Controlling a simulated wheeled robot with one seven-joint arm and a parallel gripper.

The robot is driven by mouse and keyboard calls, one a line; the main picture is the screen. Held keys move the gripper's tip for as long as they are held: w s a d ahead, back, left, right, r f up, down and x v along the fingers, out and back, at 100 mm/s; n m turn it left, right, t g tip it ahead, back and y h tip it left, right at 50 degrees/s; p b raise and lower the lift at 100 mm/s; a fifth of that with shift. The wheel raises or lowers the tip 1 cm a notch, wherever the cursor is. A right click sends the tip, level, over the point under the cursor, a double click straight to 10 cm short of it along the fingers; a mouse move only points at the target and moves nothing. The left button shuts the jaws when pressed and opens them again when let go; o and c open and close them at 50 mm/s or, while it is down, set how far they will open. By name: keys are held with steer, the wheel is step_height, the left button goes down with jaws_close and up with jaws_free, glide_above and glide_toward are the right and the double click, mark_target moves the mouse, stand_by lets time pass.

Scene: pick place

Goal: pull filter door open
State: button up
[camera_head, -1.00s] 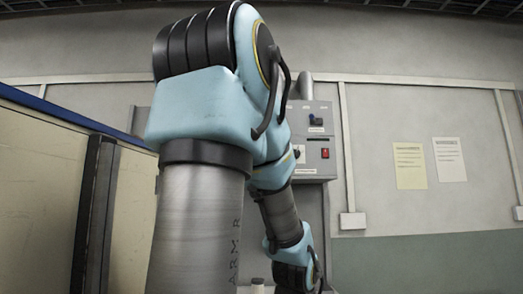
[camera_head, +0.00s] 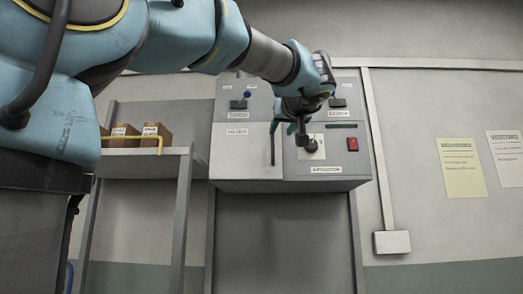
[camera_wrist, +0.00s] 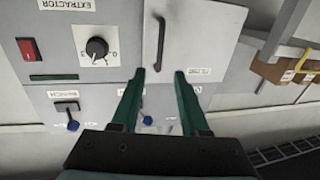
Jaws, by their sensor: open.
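The filter door (camera_head: 232,158) is a light panel on the left half of a grey wall cabinet; it looks shut, flush with the front. Its label reads roughly "FILTER". A dark upright bar handle (camera_head: 272,150) stands at its right edge. In the wrist view, which is turned over, the door (camera_wrist: 212,38) and handle (camera_wrist: 161,40) are at upper middle. My gripper (camera_wrist: 160,75) is open with two green fingers; the handle's near end shows between the fingertips. I cannot tell how far the tips are from the panel. In the head view my gripper (camera_head: 284,127) is just by the handle's top.
Right of the door is the extractor panel with a black knob (camera_wrist: 97,47) and a red switch (camera_wrist: 29,49). Levers (camera_head: 239,104) sit above the door. A shelf with brown boxes (camera_head: 155,135) stands left. Papers (camera_head: 461,167) hang on the right wall.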

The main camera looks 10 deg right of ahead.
mark_target(273, 145)
steer(key=w+p, duration=0.4)
steer(key=w, duration=0.5)
steer(key=shift+w, duration=0.25)
steer(key=shift+w+f, duration=0.1)
steer(key=shift+w, duration=0.4)
jaws_close()
stand_by(0.6)
